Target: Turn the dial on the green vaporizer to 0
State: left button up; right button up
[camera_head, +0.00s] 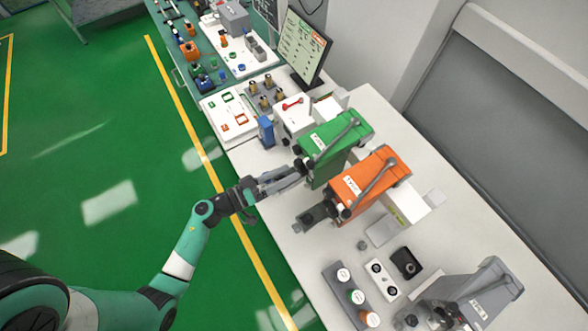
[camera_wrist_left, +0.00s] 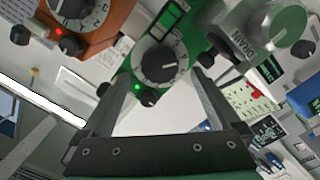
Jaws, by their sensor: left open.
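The green vaporizer (camera_head: 338,136) stands on the white counter in the head view. Its front, with the dark round dial (camera_wrist_left: 160,62), shows in the left wrist view; a white pointer line and scale marks are on the dial, but the numbers are too small to read. A small green light glows just below the dial. My left gripper (camera_head: 296,174) is open, its fingers pointing at the front of the green vaporizer. In the left wrist view the fingertips (camera_wrist_left: 160,82) flank the lower part of the dial on either side; I cannot tell whether they touch it. My right gripper is not seen.
An orange vaporizer (camera_head: 366,180) stands close beside the green one, with its own dial (camera_wrist_left: 75,8) and a red light. A blue object (camera_head: 266,131) and a monitor (camera_head: 303,46) stand farther back. A tray of bottles (camera_head: 339,290) and a grey unit (camera_head: 488,288) occupy the near counter.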

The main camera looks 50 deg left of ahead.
aim_at(297, 168)
pick_arm(q)
jog(key=shift+w+d, duration=0.2)
jog(key=shift+w, duration=0.6)
jog(key=shift+w+d, duration=0.15)
jog(key=shift+w, duration=0.6)
jog(key=c, duration=1.4)
